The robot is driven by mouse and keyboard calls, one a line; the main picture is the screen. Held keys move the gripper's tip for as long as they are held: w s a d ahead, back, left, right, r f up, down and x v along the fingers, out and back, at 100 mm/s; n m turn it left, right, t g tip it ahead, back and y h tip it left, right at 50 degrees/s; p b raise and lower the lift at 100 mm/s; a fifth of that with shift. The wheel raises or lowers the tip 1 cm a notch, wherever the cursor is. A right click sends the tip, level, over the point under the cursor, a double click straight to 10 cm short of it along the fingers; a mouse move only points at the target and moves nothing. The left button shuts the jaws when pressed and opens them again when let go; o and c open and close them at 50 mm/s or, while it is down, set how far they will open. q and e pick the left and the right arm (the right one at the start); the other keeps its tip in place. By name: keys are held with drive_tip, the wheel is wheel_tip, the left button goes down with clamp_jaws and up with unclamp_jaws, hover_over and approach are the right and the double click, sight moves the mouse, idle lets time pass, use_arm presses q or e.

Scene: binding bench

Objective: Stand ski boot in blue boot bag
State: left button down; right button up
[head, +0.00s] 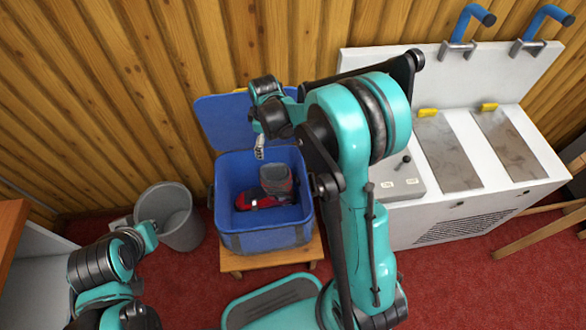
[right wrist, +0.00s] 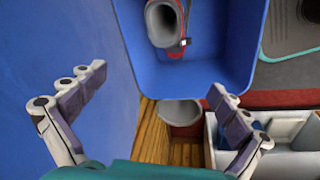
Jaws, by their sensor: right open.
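The blue boot bag (head: 265,240) is box-shaped, with its lid (head: 222,118) folded back open, and rests on a wooden stool (head: 230,262). The red and grey ski boot (head: 277,184) is inside it, apparently upright, with its grey cuff up and red toe pointing left. In the right wrist view the boot (right wrist: 165,24) shows its cuff opening, inside the bag's walls (right wrist: 215,85). My right gripper (head: 260,151) is above the bag's back part, near the lid. Its fingers are spread and empty in the wrist view (right wrist: 158,83), apart from the boot.
A grey bin (head: 182,232) stands left of the stool. A white bench machine (head: 480,215) with blue handles (head: 470,25) stands at the right. A wooden wall (head: 120,90) is close behind the bag. Red carpet (head: 190,285) covers the floor.

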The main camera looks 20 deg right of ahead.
drive_tip(key=s+r+m+t, duration=0.2)
drive_tip(key=s+r+m, duration=0.3)
drive_tip(key=s+r, duration=0.65)
drive_tip(key=s+r+m+t, duration=0.1)
drive_tip(key=s+m+t, duration=0.2)
drive_tip(key=s, duration=0.7)
drive_tip(key=shift+s+r+m, duration=0.35)
drive_tip(key=shift+s+m, duration=0.05)
drive_tip(key=shift+m, duration=0.8)
drive_tip(key=shift+d, duration=0.1)
